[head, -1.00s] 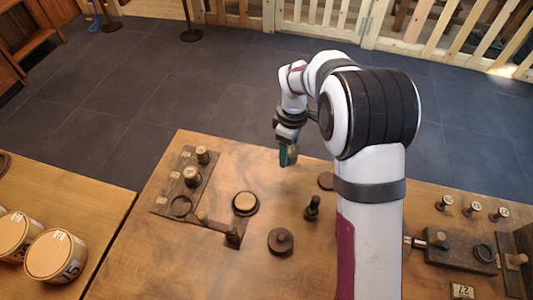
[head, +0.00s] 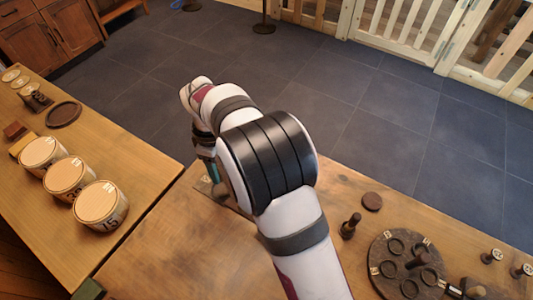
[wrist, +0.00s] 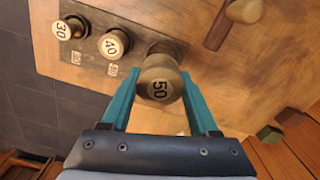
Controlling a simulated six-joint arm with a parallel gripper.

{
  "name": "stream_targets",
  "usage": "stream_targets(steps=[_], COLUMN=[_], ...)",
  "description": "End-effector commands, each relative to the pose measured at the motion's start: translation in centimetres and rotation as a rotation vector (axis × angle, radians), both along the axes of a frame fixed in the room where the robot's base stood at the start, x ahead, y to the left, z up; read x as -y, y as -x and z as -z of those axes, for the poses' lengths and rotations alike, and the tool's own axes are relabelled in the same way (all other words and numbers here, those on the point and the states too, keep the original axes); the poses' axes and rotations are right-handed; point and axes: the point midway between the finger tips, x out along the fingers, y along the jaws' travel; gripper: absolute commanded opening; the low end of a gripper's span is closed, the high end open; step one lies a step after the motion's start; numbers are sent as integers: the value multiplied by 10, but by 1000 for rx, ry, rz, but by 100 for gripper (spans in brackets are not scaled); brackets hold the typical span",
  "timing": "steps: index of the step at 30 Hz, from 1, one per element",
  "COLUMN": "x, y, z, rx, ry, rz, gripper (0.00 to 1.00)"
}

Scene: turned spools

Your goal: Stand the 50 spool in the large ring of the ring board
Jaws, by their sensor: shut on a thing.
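My gripper (wrist: 160,82) is shut on the 50 spool (wrist: 159,66), whose numbered end faces the wrist camera. The ring board (wrist: 92,17) is a dark plank beneath it; the 30 spool (wrist: 68,27) and the 40 spool (wrist: 113,44) stand on it in a row to the left. The 50 spool is at the row's right end. A dark curved edge shows just behind it, but the large ring is mostly hidden. I cannot tell whether the spool is in the ring or above it. In the head view my gripper (head: 211,171) is partly hidden by my arm.
In the head view a round board with rings (head: 378,250) and a dark peg-like piece (head: 350,225) are at right. Several numbered tubs (head: 99,205) stand on the left table. In the wrist view a pale knob (wrist: 245,11) lies at upper right.

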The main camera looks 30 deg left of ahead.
Motion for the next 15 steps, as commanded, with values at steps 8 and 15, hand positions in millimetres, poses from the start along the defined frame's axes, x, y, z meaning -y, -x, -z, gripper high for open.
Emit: stream_targets(steps=[8, 15], x=[-5, -5], y=[8, 7], z=[21, 52], rx=[-2, -1], ry=[1, -1], rz=[-15, -14], gripper=[8, 8])
